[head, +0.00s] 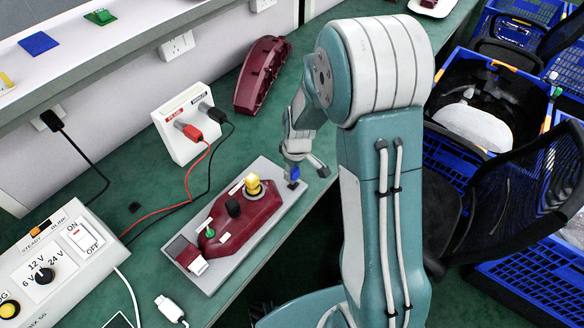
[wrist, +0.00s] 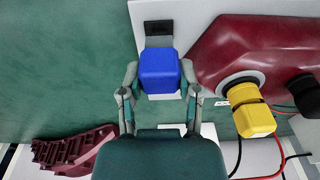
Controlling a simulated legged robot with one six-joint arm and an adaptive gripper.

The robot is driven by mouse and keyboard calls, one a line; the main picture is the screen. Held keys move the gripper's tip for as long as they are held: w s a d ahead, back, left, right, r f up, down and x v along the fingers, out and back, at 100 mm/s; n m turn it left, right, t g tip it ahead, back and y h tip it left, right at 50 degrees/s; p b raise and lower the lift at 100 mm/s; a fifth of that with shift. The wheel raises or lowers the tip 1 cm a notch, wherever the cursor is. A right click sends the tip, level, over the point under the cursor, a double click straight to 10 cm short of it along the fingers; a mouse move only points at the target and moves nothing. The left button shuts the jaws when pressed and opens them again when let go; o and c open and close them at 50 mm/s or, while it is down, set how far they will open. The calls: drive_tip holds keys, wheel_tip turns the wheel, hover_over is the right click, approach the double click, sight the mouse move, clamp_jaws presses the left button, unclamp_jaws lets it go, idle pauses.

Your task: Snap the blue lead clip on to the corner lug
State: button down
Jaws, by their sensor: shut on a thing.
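My gripper (head: 295,165) is shut on the blue lead clip (wrist: 160,70), one finger on each side of it. The blue clip also shows small in the head view (head: 294,173), at the far right corner of the grey plate. A dark piece that looks like the corner lug (wrist: 158,30) lies just beyond the clip in the wrist view. Whether clip and lug touch cannot be told.
The grey plate (head: 277,205) lies on the green bench. Behind it stands a white socket box (head: 180,143) with red and black leads. A second dark red housing (head: 262,75) lies farther back. A power supply (head: 62,258) is at the left.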

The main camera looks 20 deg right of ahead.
drive_tip(key=shift+f, duration=0.95)
drive_tip(key=shift+c, duration=1.1)
unclamp_jaws()
drive_tip(key=r, duration=0.8)
drive_tip(key=s+r, duration=0.1)
drive_tip(key=r, duration=0.2)
drive_tip(key=shift+d+r, duration=0.4)
